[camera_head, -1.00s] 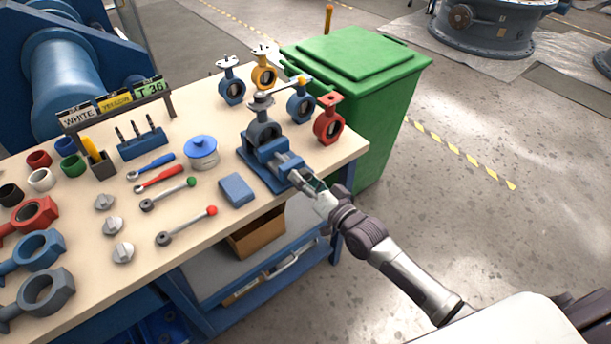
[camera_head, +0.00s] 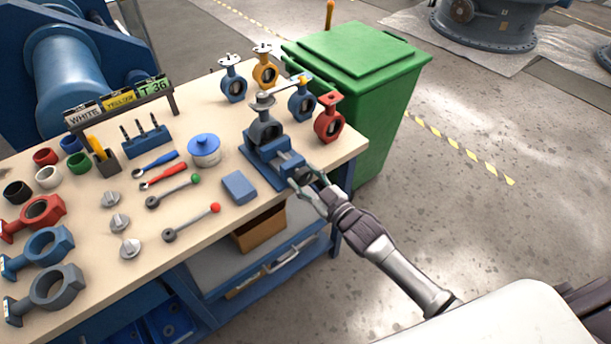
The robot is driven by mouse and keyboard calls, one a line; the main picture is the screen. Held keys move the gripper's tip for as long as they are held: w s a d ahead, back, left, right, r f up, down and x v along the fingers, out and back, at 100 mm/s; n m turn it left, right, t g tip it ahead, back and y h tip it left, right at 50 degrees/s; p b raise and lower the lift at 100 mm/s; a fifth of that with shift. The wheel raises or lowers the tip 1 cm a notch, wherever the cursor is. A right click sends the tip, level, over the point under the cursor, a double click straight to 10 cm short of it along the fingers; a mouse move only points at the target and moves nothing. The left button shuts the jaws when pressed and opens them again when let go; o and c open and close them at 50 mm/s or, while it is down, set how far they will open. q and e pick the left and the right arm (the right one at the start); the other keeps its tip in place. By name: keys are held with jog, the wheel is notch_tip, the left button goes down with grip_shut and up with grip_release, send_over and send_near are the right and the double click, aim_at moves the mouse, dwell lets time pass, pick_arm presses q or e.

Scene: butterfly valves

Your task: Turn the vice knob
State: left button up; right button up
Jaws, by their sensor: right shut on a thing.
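The blue vice (camera_head: 280,161) stands at the right front edge of the workbench and holds a grey butterfly valve (camera_head: 264,131) upright in its jaws. The vice knob sits at the vice's front end, by the table edge, and is mostly hidden by my right gripper (camera_head: 307,182). My right gripper is shut on the knob, its fingers on either side of it. The arm reaches in from the lower right. My left gripper is not in view.
Blue, yellow and red valves (camera_head: 328,119) stand behind and right of the vice. A blue block (camera_head: 239,187) and levers lie to its left. A green bin (camera_head: 370,90) stands beyond the bench's right end.

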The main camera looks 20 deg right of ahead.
jog(key=n, duration=0.5)
jog(key=shift+f, duration=0.1)
jog(key=shift+n, duration=0.3)
dwell(0.4)
jog(key=o, duration=1.2)
jog(key=shift+c, duration=0.2)
jog(key=v, duration=1.2)
